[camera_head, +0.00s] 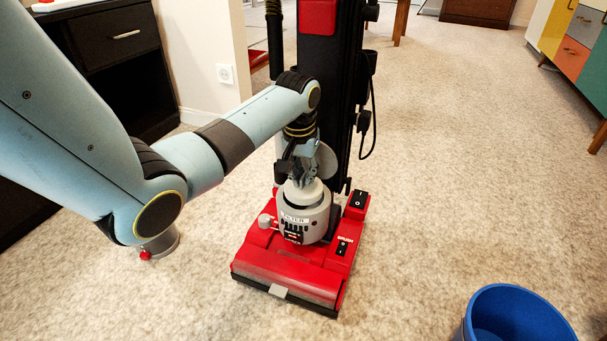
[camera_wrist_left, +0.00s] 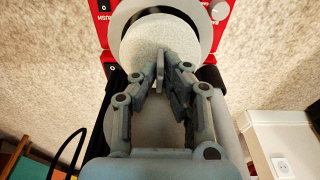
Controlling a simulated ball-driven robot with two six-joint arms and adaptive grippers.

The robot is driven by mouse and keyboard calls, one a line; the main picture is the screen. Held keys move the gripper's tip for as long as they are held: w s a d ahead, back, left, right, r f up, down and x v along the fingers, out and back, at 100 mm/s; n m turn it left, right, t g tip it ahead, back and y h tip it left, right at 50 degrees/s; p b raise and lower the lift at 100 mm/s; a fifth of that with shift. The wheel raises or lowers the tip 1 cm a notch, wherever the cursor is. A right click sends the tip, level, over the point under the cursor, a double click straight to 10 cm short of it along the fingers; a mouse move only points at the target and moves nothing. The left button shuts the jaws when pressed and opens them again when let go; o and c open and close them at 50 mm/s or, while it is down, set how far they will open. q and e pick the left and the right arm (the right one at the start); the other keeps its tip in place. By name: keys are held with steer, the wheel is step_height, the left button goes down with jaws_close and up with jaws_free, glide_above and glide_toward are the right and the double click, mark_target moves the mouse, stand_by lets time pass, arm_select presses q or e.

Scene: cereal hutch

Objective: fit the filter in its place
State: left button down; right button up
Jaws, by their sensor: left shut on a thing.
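The pale grey round filter (camera_head: 304,191) is at the open top of the grey filter housing (camera_head: 317,222) on the red vacuum cleaner head (camera_head: 290,262). My left gripper (camera_head: 300,176) comes down from above with its fingers shut on the filter's upright grip. In the left wrist view, the fingertips (camera_wrist_left: 160,78) pinch that grip, and the filter's speckled face (camera_wrist_left: 150,42) lies inside a dark ring in the housing mouth. I cannot tell how deep the filter sits. A grey round flap (camera_head: 326,160) stands behind the gripper. My right gripper is not in view.
The vacuum's black upright body (camera_head: 336,90) rises close behind the gripper, with a cable loop on its right. A blue bucket (camera_head: 515,315) stands at the lower right. A dark drawer cabinet (camera_head: 115,45) is at the left.

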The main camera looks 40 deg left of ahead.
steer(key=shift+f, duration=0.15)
arm_select(q)
steer(key=shift+p, duration=0.5)
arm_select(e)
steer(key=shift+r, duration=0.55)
arm_select(q)
steer(key=shift+f+b, duration=0.3)
steer(key=shift+f, duration=1.1)
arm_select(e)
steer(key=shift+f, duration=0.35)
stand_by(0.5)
